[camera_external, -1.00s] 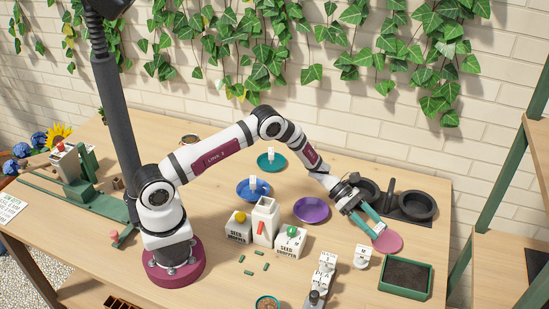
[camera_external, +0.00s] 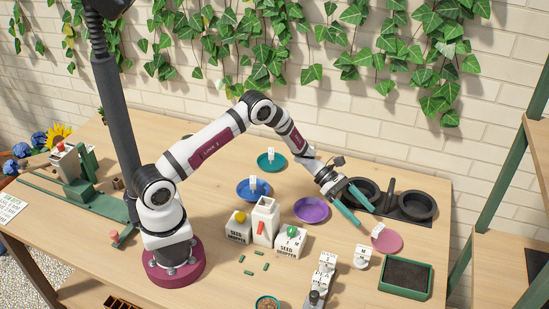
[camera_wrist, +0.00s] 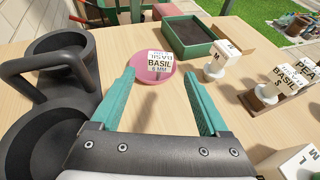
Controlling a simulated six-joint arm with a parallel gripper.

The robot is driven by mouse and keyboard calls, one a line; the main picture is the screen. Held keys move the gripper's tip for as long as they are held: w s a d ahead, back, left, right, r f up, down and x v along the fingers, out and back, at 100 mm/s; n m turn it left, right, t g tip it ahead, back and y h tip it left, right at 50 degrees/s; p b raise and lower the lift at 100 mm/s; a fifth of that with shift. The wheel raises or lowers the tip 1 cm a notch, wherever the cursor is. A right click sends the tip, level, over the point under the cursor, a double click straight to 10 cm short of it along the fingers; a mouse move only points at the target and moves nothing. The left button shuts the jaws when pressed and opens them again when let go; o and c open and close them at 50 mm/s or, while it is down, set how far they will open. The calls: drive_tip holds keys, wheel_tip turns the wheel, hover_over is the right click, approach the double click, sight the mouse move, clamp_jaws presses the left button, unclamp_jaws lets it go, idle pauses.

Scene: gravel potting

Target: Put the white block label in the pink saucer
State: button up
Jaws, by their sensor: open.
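The pink saucer (camera_external: 391,243) lies on the table at the right, and it also shows in the wrist view (camera_wrist: 138,66). A white block label (camera_external: 378,230) is in it; in the wrist view this label (camera_wrist: 158,66) reads "BASIL 6 MM" and looks tilted. My gripper (camera_external: 364,208) is open and empty, raised to the upper left of the saucer and apart from the label. In the wrist view the teal fingers of my gripper (camera_wrist: 160,88) spread on either side, with the saucer beyond them.
A white block marked M (camera_external: 362,257) stands near the saucer, with other white pieces (camera_external: 326,264) in front. A green soil tray (camera_external: 405,291) is at the right. Black pot holders (camera_external: 416,206) stand behind. The purple saucer (camera_external: 311,209) is empty; blue (camera_external: 253,196) and teal (camera_external: 271,167) saucers hold white labels.

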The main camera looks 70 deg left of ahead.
drive_tip(key=v, duration=0.6)
drive_tip(key=s+d+r+m+g+y, duration=0.2)
drive_tip(key=s+r+m+g, duration=0.1)
drive_tip(key=s+r+m, duration=0.5)
drive_tip(key=s+d+r+m+g+y, duration=0.2)
drive_tip(key=s+r+m+g, duration=0.15)
drive_tip(key=s+m, duration=0.45)
drive_tip(key=s+a+r+m+y, duration=0.1)
drive_tip(key=s+a+m+y, duration=0.2)
drive_tip(key=s, duration=0.4)
drive_tip(key=s+a+r+m+y, duration=0.1)
drive_tip(key=s+a+m+y, duration=0.2)
drive_tip(key=s, duration=0.4)
drive_tip(key=s+a+r+m+t+y, duration=0.1)
drive_tip(key=s+a+m+y, duration=0.3)
drive_tip(key=s+a+m, duration=0.1)
drive_tip(key=shift+s+a+m, duration=0.35)
drive_tip(key=shift+s+m, duration=0.25)
drive_tip(key=shift+s, duration=0.5)
